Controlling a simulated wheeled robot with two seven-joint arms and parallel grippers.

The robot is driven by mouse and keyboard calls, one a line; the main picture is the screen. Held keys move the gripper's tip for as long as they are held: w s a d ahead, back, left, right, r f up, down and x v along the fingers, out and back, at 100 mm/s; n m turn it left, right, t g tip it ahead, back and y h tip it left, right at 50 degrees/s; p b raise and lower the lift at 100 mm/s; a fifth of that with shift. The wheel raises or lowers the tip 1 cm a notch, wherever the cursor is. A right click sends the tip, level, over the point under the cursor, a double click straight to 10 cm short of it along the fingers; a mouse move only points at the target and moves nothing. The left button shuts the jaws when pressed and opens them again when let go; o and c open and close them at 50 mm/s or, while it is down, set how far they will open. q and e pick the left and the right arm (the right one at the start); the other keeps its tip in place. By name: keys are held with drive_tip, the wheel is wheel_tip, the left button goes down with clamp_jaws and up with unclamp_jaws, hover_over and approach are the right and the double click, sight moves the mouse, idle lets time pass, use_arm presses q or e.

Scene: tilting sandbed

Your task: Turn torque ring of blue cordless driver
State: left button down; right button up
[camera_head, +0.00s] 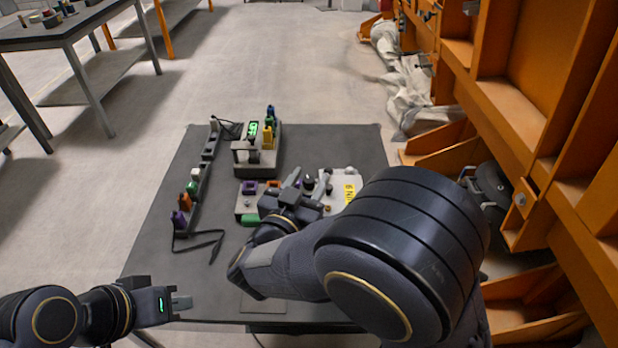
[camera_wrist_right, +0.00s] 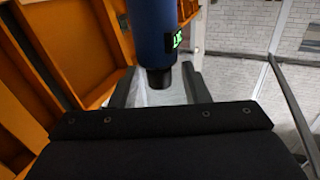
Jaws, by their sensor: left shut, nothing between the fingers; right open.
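In the right wrist view a blue rounded body (camera_wrist_right: 151,28) with a small green display comes down from the top edge. It ends in a dark collar (camera_wrist_right: 158,79), and it looks like the blue cordless driver. I cannot make out a separate torque ring. My right gripper (camera_wrist_right: 160,88) is open, with one finger on each side of the collar; I cannot tell whether they touch it. In the head view my right gripper (camera_head: 307,193) is over the right part of the bench, and my arm hides much there. My left gripper (camera_head: 181,302) is shut and empty near the front left edge.
A grey dock (camera_head: 257,158) with a green display stands on the dark bench mat (camera_head: 330,143). A narrow rack (camera_head: 203,165) with several coloured pieces runs along the left, with a black hex key (camera_head: 205,238) near its front end. Orange steelwork (camera_head: 535,110) closes the right side.

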drive_tip(key=shift+w+d, duration=0.15)
drive_tip(key=shift+w, duration=0.15)
clamp_jaws()
